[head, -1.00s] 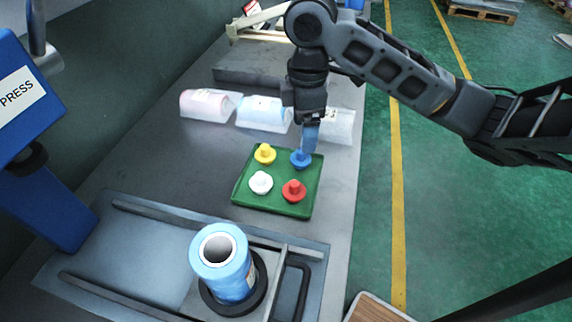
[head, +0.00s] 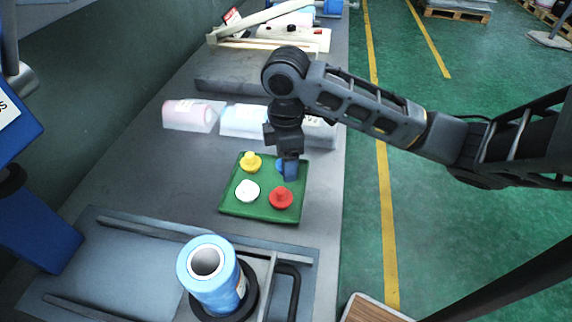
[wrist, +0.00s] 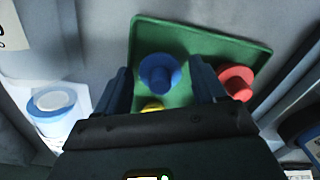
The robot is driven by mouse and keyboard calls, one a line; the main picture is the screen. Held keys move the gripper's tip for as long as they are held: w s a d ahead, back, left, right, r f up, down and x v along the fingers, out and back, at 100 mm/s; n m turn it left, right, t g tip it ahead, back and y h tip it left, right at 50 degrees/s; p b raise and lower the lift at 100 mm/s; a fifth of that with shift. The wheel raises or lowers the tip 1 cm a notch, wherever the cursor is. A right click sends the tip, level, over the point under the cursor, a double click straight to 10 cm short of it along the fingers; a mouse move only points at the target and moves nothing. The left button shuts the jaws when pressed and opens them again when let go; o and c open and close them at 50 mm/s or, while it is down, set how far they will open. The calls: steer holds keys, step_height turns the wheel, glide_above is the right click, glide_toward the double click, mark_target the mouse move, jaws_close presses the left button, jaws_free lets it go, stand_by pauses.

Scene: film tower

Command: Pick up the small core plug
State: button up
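Several core plugs sit on a green tray (head: 238,208): yellow (head: 250,162), white (head: 247,190), red (head: 281,198) and blue (head: 279,165). I cannot tell from size which is the small one. My gripper (head: 290,172) points down over the blue plug and partly hides it in the head view. In the wrist view my gripper (wrist: 163,78) is open, one finger on each side of the blue plug (wrist: 160,73), with gaps visible. The red plug (wrist: 236,82) lies outside the right finger; the yellow plug (wrist: 152,106) is mostly hidden by my gripper body.
A blue film roll (head: 212,282) stands upright on a black ring in front of the tray. Wrapped rolls, pink (head: 190,114) and blue (head: 243,121), lie behind the tray. A blue press (head: 35,215) stands at the left. The bench ends at the right beside the green floor.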

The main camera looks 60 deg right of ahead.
steer(key=c, duration=0.9)
steer(key=shift+r, duration=0.15)
